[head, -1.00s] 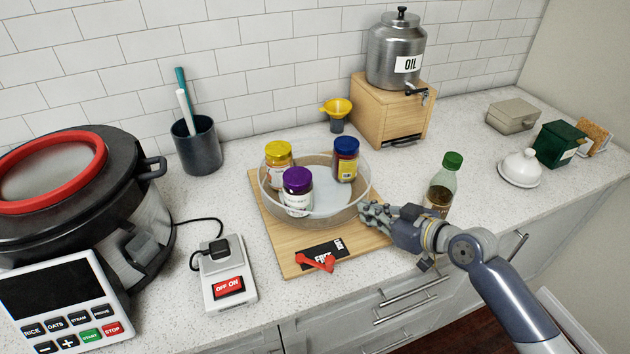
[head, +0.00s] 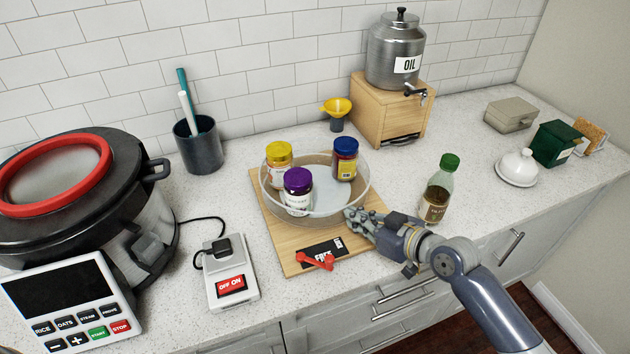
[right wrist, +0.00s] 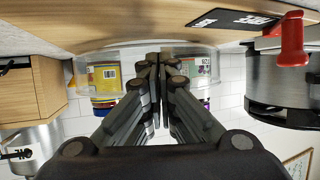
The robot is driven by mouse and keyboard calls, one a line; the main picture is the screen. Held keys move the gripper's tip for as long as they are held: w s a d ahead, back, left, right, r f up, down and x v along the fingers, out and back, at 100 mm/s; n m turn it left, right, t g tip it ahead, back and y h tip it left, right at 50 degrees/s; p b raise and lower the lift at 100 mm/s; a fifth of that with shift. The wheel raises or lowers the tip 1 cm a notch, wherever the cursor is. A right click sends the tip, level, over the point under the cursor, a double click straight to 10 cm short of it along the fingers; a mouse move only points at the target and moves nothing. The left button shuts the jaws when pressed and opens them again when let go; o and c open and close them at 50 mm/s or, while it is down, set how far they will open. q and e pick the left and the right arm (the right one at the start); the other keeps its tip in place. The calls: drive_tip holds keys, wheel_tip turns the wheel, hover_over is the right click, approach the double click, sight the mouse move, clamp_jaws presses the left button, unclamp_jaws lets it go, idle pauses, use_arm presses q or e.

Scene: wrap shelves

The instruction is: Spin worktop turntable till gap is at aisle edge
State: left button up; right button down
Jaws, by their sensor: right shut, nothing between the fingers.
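The turntable (head: 330,205) is a clear round tray with a raised rim, sitting on a wooden board. It holds a yellow-lidded jar (head: 279,164) at the back left, a purple-lidded jar (head: 297,191) at the front left and a blue-lidded jar (head: 345,159) at the back right. The bare floor between the jars faces front right. My right gripper (head: 352,217) is shut and empty, with its fingertips at the tray's front-right rim; I cannot tell if they touch. In the right wrist view the shut fingers (right wrist: 160,62) point at the tray wall. My left gripper is not in view.
The wooden board (head: 280,235) carries a black label and a red clip (head: 316,261). A switch box (head: 231,284) and a cooker (head: 75,200) stand left. A bottle (head: 437,190) stands close right of my right gripper. An oil dispenser (head: 393,55) is behind.

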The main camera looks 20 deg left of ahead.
idle(0.4)
drive_tip(key=shift+s+d+p, duration=0.4)
drive_tip(key=shift+s+d, duration=0.8)
drive_tip(key=shift+s, duration=0.15)
drive_tip(key=v, duration=1.2)
